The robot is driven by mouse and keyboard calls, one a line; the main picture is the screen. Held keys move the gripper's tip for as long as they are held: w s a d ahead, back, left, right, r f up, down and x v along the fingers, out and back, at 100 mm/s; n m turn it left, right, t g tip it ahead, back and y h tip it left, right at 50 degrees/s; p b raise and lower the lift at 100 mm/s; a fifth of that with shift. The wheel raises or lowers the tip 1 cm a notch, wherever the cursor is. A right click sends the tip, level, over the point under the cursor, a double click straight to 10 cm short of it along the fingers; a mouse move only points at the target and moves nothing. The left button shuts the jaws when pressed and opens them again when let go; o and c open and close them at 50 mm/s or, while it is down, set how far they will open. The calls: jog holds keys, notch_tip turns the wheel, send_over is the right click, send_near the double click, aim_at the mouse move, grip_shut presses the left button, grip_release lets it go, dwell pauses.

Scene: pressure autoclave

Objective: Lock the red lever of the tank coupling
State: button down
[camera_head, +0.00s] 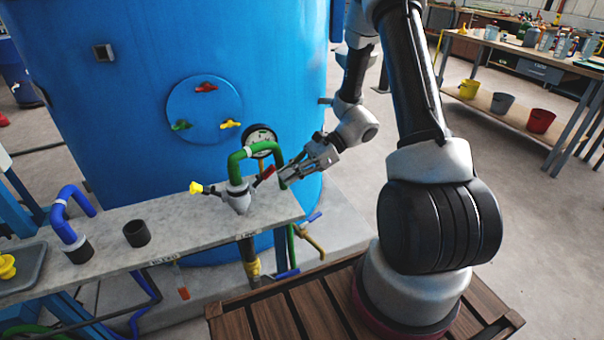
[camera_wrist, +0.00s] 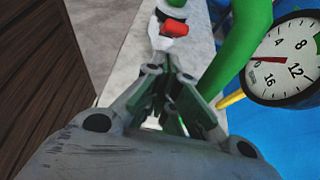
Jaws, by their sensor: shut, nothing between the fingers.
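The tank coupling (camera_head: 238,198) is a grey fitting on the grey shelf, with a green pipe (camera_head: 236,160) arching up from it. Its red lever (camera_head: 264,176) sticks out up and to the right, toward my gripper. A yellow lever (camera_head: 197,188) sticks out on the left side. In the wrist view the red lever (camera_wrist: 174,28) shows end-on at the top, beyond the fingers. My gripper (camera_head: 284,180) is just right of the red lever and seems apart from it. In the wrist view my gripper (camera_wrist: 172,112) is shut and empty. The fingertips are partly hidden by its own linkage.
A pressure gauge (camera_head: 260,139) stands behind the green pipe, close to my gripper; the gauge (camera_wrist: 286,60) also shows in the wrist view. The blue tank (camera_head: 140,130) rises behind the shelf (camera_head: 190,222). A blue pipe (camera_head: 66,215) and a black cup (camera_head: 137,233) stand further left.

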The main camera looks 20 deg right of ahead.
jog(key=shift+a+r, duration=0.45)
jog(key=shift+r, duration=0.1)
jog(key=shift+r, duration=0.1)
jog(key=shift+r+h, duration=0.2)
jog(key=shift+h, duration=0.1)
